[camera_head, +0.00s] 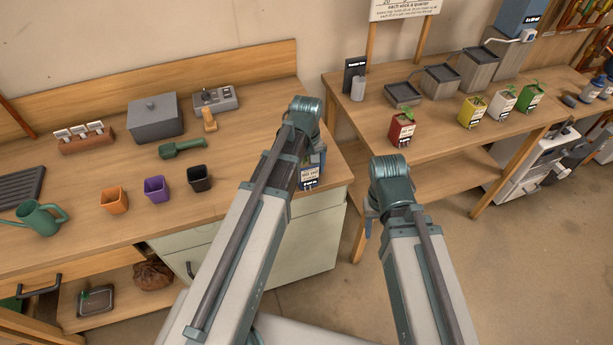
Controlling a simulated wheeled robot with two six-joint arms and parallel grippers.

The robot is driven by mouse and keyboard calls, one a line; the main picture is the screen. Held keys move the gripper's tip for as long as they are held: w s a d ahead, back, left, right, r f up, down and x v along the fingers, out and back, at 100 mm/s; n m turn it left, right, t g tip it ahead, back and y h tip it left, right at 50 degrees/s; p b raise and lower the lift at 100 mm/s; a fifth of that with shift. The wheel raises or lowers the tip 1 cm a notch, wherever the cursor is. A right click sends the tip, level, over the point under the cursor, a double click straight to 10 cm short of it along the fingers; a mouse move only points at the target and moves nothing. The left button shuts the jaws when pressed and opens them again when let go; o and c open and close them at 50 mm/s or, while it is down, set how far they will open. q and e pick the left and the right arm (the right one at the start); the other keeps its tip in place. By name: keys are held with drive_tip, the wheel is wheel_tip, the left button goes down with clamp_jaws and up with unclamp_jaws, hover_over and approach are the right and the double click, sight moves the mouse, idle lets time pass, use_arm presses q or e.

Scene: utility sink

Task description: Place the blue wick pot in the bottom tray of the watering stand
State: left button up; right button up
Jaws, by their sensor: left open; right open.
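The blue wick pot (310,180) stands near the right end of the left bench, with a white label on its front. My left arm covers its left part. The watering stand is a row of stepped grey blocks with dark trays on the right bench; its bottom tray (403,95) is lowest and furthest left, and looks empty. The jaws of my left gripper are hidden behind my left arm, close to the blue pot; I see no contact. My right gripper (368,228) shows only a small part beside my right arm, over the gap right of the left bench; it is open.
Red (402,130), yellow (472,111), white (502,103) and green (530,97) pots with plants stand on the right bench. A grey cylinder (358,89) stands left of the bottom tray. Orange, purple and black empty pots (199,179) stand on the left bench. A floor gap separates the benches.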

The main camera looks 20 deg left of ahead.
use_arm(q)
drive_tip(key=shift+f, duration=0.65)
use_arm(e)
drive_tip(key=shift+f, duration=0.6)
use_arm(q)
drive_tip(key=shift+r, duration=0.1)
clamp_jaws()
